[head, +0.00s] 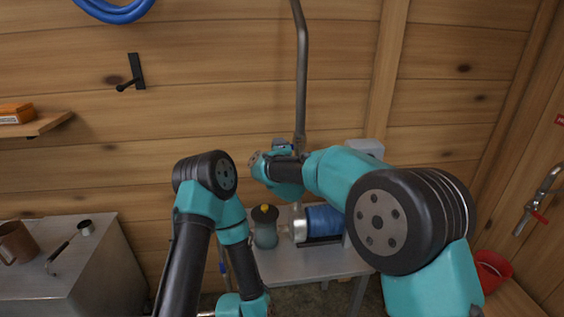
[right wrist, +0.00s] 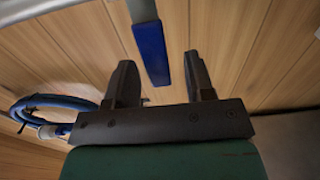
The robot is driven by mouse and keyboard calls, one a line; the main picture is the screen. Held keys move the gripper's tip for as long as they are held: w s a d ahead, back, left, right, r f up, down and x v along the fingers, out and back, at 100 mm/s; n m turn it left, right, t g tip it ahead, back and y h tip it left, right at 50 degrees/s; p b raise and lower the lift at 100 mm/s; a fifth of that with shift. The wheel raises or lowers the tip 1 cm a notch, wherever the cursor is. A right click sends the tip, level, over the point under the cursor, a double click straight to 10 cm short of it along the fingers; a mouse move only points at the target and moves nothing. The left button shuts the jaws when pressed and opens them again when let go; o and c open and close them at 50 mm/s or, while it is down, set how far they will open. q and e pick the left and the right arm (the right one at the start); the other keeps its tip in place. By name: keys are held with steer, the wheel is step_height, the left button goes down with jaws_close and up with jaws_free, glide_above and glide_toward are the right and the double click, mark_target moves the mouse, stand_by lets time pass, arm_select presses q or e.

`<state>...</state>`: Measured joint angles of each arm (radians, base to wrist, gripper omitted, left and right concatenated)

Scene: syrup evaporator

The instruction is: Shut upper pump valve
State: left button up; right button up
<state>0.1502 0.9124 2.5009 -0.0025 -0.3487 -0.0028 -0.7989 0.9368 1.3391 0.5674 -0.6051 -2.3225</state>
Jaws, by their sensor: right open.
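In the right wrist view a flat blue lever (right wrist: 152,52) on a grey stem reaches down between my right gripper's two fingers (right wrist: 160,62). The fingers are wide apart, with a gap on each side of the lever. In the head view my right wrist (head: 283,170) is in front of the steel pipe (head: 301,70) above the pump (head: 325,221); the valve there is mostly hidden behind it, and the fingers cannot be made out. My left arm (head: 205,200) bends downward at the lower middle, and its fingers are not visible.
The blue-bodied pump stands on a metal table (head: 285,266) beside a grey-green jar (head: 265,232). A metal cabinet (head: 75,280) with a mug (head: 17,243) and ladle (head: 70,240) is at left.

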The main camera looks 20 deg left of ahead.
steer(key=v, duration=1.7)
steer(key=w+d+f+m+g+h, duration=0.15)
steer(key=d+f+m+g, duration=0.35)
steer(key=d+f, duration=0.9)
steer(key=w+d+f+m+g+h, duration=0.1)
steer(key=d+f+m+g+h, duration=0.15)
steer(key=d+f+m, duration=0.85)
steer(key=s+d+f+m+g+h, duration=0.1)
steer(key=s+d+f+m+g, duration=0.6)
steer(key=s+d+f, duration=1.2)
step_height(320, 180, down, 3)
steer(key=s+m, duration=0.2)
steer(key=shift+s+f+m, duration=0.2)
steer(key=shift+s+m, duration=0.15)
steer(key=shift+m, duration=0.05)
